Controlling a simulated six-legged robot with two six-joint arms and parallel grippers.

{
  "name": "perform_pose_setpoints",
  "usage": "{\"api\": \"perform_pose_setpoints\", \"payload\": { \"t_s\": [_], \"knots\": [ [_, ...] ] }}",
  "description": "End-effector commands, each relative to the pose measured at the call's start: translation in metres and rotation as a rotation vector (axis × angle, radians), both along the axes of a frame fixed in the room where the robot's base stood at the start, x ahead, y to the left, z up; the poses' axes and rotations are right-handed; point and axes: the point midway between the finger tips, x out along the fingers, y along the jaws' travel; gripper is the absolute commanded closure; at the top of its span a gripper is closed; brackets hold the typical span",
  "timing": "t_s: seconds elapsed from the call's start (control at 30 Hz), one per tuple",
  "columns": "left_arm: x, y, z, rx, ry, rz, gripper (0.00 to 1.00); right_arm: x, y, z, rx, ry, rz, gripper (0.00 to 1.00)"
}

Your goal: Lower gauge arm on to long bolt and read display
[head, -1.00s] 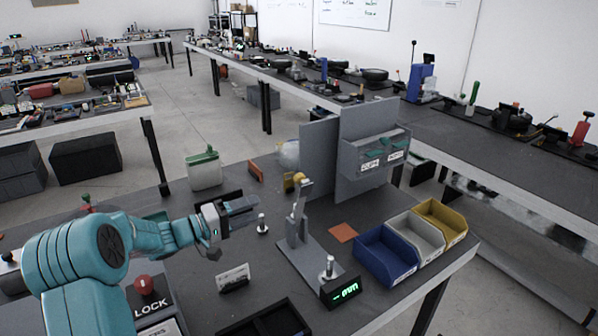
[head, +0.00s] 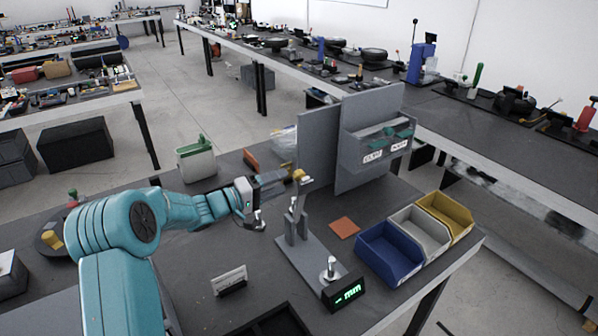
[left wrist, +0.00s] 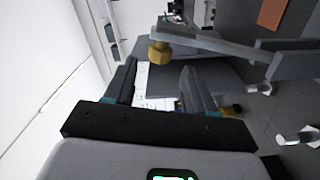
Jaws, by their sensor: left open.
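The gauge stand (head: 303,253) is a grey plate with an upright post. Its grey gauge arm (head: 297,203) is raised and ends in a yellow knob (head: 299,175). A metal bolt (head: 330,268) stands upright on the plate's front end, clear of the arm. The display (head: 344,293) shows a dash and "mm" in green. My left gripper (head: 280,181) is open beside the knob. In the left wrist view the knob (left wrist: 160,52) lies just beyond the open fingers (left wrist: 160,82), with the gauge arm (left wrist: 225,45) running right. Contact cannot be told. My right gripper is not in view.
Another bolt (head: 259,222) stands below my left gripper. Blue (head: 388,258), grey (head: 424,225) and yellow (head: 446,214) bins stand right of the stand. A grey upright panel (head: 318,150) rises behind it. A small white sign (head: 229,281) stands at front left.

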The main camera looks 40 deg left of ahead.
Motion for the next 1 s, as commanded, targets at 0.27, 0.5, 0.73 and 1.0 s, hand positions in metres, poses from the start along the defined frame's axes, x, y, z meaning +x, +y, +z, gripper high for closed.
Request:
{"api": "perform_pose_setpoints", "payload": {
  "t_s": [0.27, 0.5, 0.73, 1.0],
  "knots": [
    [0.053, -0.021, 0.001, 0.000, -0.001, -0.001, 0.45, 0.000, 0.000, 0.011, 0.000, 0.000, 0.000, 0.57],
    [0.070, -0.025, 0.000, 0.000, 0.000, 0.001, 0.45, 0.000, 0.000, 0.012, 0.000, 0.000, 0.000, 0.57],
    [0.070, -0.025, 0.000, 0.000, 0.000, 0.001, 0.45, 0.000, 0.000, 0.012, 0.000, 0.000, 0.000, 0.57],
    [0.069, -0.024, 0.000, 0.000, 0.000, 0.002, 1.00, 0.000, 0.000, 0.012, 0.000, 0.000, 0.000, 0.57]
  ]
}}
